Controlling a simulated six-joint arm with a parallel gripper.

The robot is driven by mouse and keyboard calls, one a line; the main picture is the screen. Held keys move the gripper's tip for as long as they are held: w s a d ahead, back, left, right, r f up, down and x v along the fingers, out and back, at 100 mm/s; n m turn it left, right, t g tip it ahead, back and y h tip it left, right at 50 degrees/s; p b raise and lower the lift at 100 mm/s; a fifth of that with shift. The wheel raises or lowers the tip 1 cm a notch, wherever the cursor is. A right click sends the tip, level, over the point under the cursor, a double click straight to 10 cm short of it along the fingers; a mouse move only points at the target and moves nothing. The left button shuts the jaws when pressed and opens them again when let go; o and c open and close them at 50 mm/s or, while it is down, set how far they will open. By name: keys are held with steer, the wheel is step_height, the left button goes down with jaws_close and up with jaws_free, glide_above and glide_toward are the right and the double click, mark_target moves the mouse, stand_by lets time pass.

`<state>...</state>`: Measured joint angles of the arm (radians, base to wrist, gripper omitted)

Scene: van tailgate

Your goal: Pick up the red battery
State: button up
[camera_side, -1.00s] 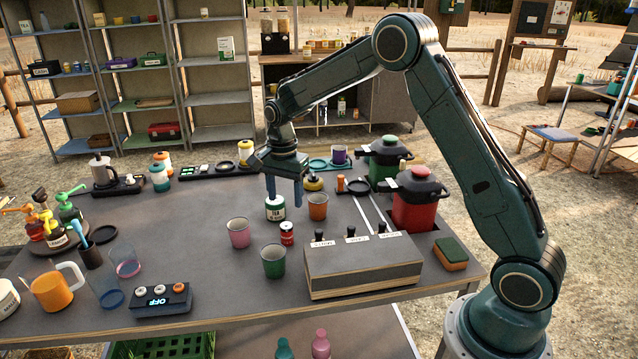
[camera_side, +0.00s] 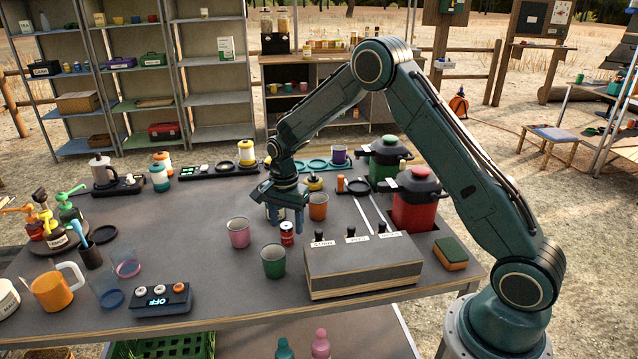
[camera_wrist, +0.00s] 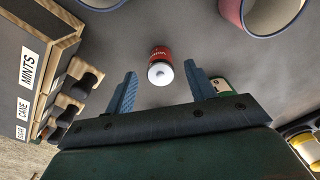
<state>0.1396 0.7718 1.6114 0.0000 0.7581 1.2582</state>
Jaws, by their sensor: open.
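The red battery (camera_side: 287,233) stands upright on the grey table, a small red cylinder with a pale top, between the pink cup, the green cup and the long box. In the wrist view the red battery (camera_wrist: 160,67) shows its light round end, just beyond the gap between my fingers. My gripper (camera_side: 286,232) points down, open and empty, above and around the battery's area in the side view. In the wrist view my gripper (camera_wrist: 161,88) has its two blue fingers spread wide on either side of the battery's line. I cannot tell its exact height above the battery.
A pink cup (camera_side: 238,233) and a green cup (camera_side: 273,261) stand close by. An orange cup (camera_side: 318,206) stands behind. The labelled box (camera_side: 362,267) lies to the right. A white-and-green jar, partly hidden by my gripper, stands behind the battery.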

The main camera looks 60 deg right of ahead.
mark_target(286, 224)
steer(key=shift+f, duration=2)
steer(key=shift+c, duration=0.2)
steer(key=c, duration=1.1)
